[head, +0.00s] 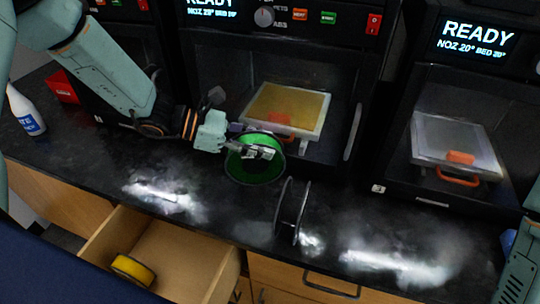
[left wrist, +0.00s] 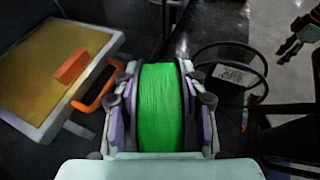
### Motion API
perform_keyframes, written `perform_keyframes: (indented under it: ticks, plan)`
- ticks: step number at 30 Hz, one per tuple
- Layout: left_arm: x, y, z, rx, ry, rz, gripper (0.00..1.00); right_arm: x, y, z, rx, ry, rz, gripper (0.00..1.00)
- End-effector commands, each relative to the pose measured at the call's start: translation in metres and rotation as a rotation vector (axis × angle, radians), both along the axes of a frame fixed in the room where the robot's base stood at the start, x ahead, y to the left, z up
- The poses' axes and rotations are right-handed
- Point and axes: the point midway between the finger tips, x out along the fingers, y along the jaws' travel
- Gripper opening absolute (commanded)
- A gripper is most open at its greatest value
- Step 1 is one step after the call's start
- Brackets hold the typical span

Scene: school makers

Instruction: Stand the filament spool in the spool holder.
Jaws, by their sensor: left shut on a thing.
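The green filament spool (head: 254,165) is upright in my left gripper (head: 262,152), just in front of the middle printer. In the left wrist view, the green winding (left wrist: 160,105) sits between the two fingers of the gripper (left wrist: 160,90), which is shut on it. In the head view the spool's lower edge is close to the counter; I cannot tell whether it touches. A black stand with two thin rings (head: 291,212), seemingly the spool holder, stands empty on the counter to the right and nearer. Its rings (left wrist: 232,52) also show in the left wrist view. Part of my right gripper (left wrist: 301,38) shows at that view's edge.
Printers stand behind, with build plates (head: 305,128) and orange-handled parts inside. A white bottle (head: 25,112) and a red box (head: 62,88) are at the left.

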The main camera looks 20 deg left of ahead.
Motion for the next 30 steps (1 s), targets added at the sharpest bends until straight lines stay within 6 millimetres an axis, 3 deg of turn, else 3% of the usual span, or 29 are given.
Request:
perform_keyframes:
  ticks: [7,17,29,30]
  plan:
    - [0.010,-0.020,0.000,0.000,-0.002,-0.001,0.00,0.000,0.000,-0.003,0.000,-0.001,-0.001,0.40]
    - [0.010,-0.020,-0.034,-0.001,0.000,0.000,0.00,0.000,0.000,-0.007,0.000,-0.001,-0.001,0.40]
    - [0.010,-0.020,-0.038,-0.001,-0.003,0.000,0.00,0.000,0.000,-0.012,0.000,-0.001,0.000,0.40]
    - [0.010,-0.020,-0.039,0.000,-0.002,0.001,0.43,0.000,0.000,-0.012,0.000,-0.001,0.000,0.40]
